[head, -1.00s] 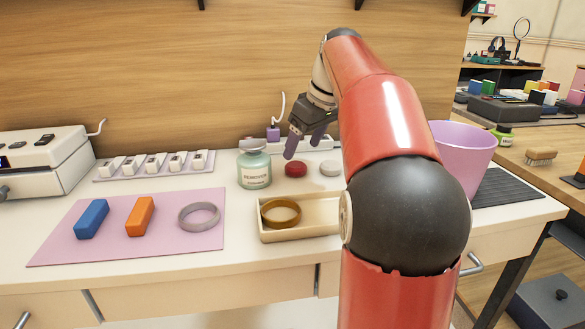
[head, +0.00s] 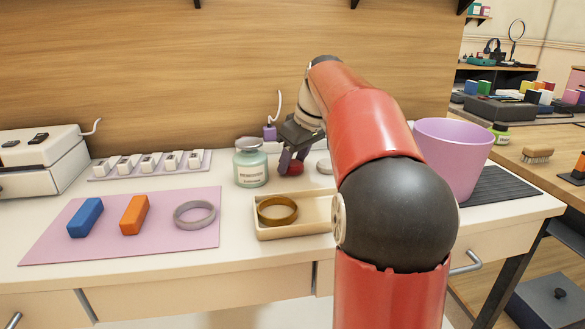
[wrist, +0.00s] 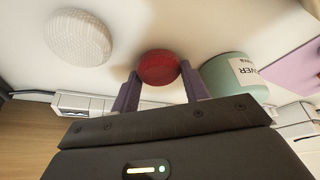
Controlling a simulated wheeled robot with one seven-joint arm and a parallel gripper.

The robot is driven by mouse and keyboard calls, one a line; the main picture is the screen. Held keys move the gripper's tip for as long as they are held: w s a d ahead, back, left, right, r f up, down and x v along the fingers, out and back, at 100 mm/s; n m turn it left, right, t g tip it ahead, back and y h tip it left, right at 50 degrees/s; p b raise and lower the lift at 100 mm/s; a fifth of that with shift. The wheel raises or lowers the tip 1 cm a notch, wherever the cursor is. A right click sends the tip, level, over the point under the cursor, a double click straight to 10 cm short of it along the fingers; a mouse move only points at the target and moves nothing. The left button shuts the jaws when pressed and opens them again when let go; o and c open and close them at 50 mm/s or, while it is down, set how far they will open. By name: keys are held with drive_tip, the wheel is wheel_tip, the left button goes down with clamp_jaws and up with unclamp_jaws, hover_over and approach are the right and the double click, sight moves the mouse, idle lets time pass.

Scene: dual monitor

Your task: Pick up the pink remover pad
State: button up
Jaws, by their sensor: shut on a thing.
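The pink remover pad looks deep red and round; it sits on the white table just right of the green remover jar, and shows in the head view (head: 296,169) and the wrist view (wrist: 158,67). My gripper (head: 290,164) is down at the pad, with its purple fingers on either side of it. In the wrist view my gripper (wrist: 159,80) has a fingertip against each side of the pad. The pad appears to rest at table level. Part of it is hidden by the fingers in the head view.
The green jar (head: 251,168) stands close beside the pad. A white round pad (wrist: 78,37) lies on the other side. A beige tray (head: 262,233) with a brown ring is in front. A pink bin (head: 452,158) stands to the right. A pale key strip is behind left.

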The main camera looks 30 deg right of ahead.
sight(293, 163)
drive_tip(key=shift+c, duration=0.5)
wheel_tip(293, 163, up, 19)
drive_tip(key=p, duration=0.8)
drive_tip(key=s+d+r, duration=0.4)
drive_tip(key=s+d, duration=0.7)
drive_tip(key=d, duration=0.2)
drive_tip(key=s+d+f, duration=0.5)
drive_tip(key=s+d, duration=0.6)
drive_tip(key=shift+p, duration=0.4)
drive_tip(key=shift+w, duration=0.15)
drive_tip(key=shift+w+a, duration=0.15)
drive_tip(key=shift+w, duration=0.05)
